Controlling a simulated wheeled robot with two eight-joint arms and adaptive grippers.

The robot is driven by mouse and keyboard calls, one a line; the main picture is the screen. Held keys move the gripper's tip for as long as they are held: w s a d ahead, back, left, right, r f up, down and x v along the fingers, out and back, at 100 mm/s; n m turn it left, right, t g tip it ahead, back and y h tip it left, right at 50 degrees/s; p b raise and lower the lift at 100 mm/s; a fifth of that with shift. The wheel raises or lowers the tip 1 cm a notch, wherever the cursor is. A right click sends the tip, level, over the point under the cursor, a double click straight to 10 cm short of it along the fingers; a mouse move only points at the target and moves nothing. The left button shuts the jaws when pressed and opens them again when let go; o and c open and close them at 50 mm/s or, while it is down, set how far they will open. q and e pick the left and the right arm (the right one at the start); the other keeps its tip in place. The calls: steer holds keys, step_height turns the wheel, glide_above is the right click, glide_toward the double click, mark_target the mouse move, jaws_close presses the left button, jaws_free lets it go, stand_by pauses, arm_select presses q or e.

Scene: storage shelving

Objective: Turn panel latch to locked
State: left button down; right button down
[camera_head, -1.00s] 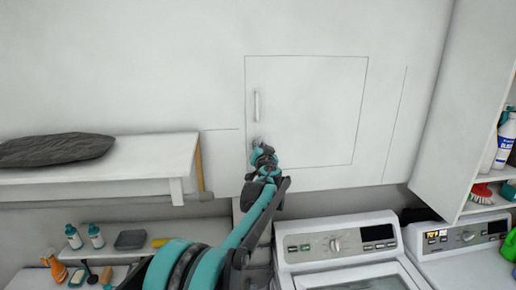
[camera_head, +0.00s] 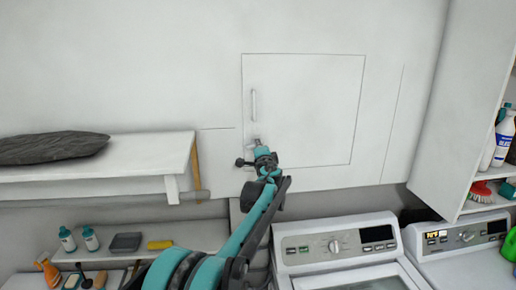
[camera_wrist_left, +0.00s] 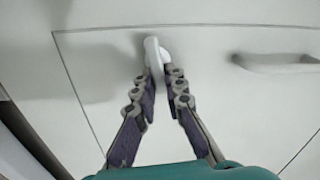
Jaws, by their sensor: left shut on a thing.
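The white panel door (camera_head: 310,115) is set flush in the wall, with a pale vertical handle (camera_head: 254,104) near its left edge. The small latch (camera_head: 256,141) is below the handle. In the left wrist view the latch (camera_wrist_left: 154,54) is a white tab on the panel (camera_wrist_left: 230,110), between the fingertips. My left gripper (camera_head: 258,148) is at the latch, and in the wrist view its fingers (camera_wrist_left: 162,80) are shut on it, partly hiding it. The latch's locked or unlocked position cannot be told. My right gripper is not in view.
A white shelf (camera_head: 90,180) with a dark grey folded item (camera_head: 50,147) is at left. A washer (camera_head: 335,245) stands below the panel, with another machine (camera_head: 465,250) at right. A white cabinet (camera_head: 450,140) borders the right side.

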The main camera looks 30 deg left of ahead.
arm_select(q)
steer(key=shift+f+m, duration=0.2)
steer(key=shift+m, duration=0.9)
steer(key=c, duration=1.6)
jaws_free()
steer(key=shift+d, duration=0.1)
steer(key=v, duration=1.2)
steer(key=shift+w, duration=0.1)
